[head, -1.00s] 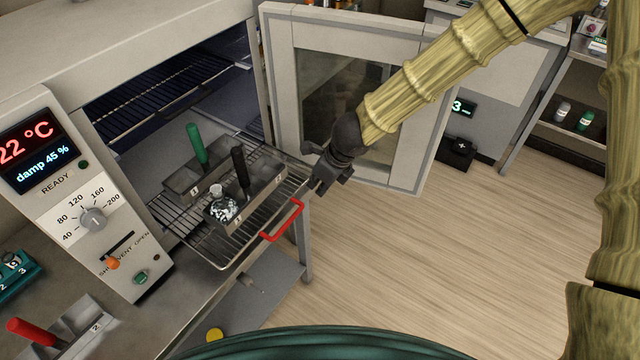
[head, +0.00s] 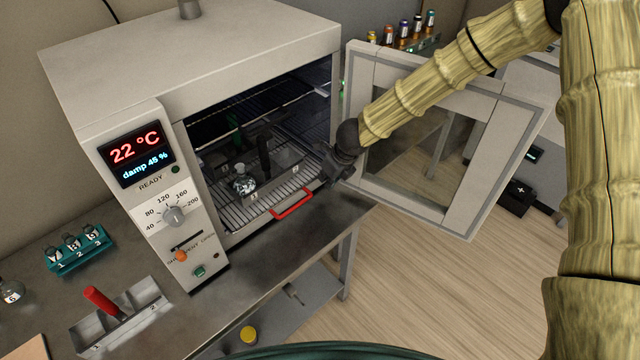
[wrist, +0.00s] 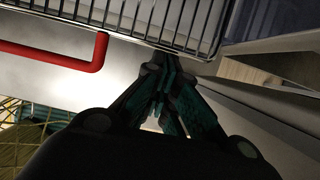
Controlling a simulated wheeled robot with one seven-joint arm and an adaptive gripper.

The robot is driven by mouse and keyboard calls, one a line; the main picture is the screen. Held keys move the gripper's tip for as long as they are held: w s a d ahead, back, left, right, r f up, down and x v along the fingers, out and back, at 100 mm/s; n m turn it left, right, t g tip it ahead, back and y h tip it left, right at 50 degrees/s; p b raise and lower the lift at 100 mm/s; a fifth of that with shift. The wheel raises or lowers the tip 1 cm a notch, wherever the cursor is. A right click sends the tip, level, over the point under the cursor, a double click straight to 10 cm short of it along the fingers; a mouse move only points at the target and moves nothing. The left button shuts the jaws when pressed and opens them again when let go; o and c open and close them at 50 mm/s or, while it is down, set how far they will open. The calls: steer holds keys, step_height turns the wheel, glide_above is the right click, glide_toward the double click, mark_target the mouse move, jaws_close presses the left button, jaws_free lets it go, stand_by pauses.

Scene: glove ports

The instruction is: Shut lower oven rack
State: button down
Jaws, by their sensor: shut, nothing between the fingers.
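The lower rack (head: 238,214) is a wire shelf with a red handle (head: 292,205) at its front. It lies mostly inside the grey oven (head: 190,60), with the handle at the front opening, above the bench edge. It carries metal trays (head: 284,176) with green and black grips and a small flask (head: 244,182). My gripper (head: 332,176) is shut and empty at the rack's front right corner. In the wrist view, my fingertips (wrist: 160,68) are against or just below the front wire of the rack (wrist: 170,18); I cannot tell if they touch. The red handle (wrist: 62,57) is to their left.
The oven door (head: 470,205) stands wide open to the right, behind my arm. An upper rack (head: 215,122) is inside. On the bench (head: 262,268) are a teal vial holder (head: 80,258) and a tray with a red grip (head: 130,312).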

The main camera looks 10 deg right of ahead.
steer(key=shift+w+a+p, duration=0.4)
steer(key=shift+w+a, duration=0.1)
steer(key=shift+w, duration=0.2)
steer(key=shift+w+a+p, duration=0.35)
steer(key=shift+w+a, duration=0.15)
steer(key=shift+w, duration=0.2)
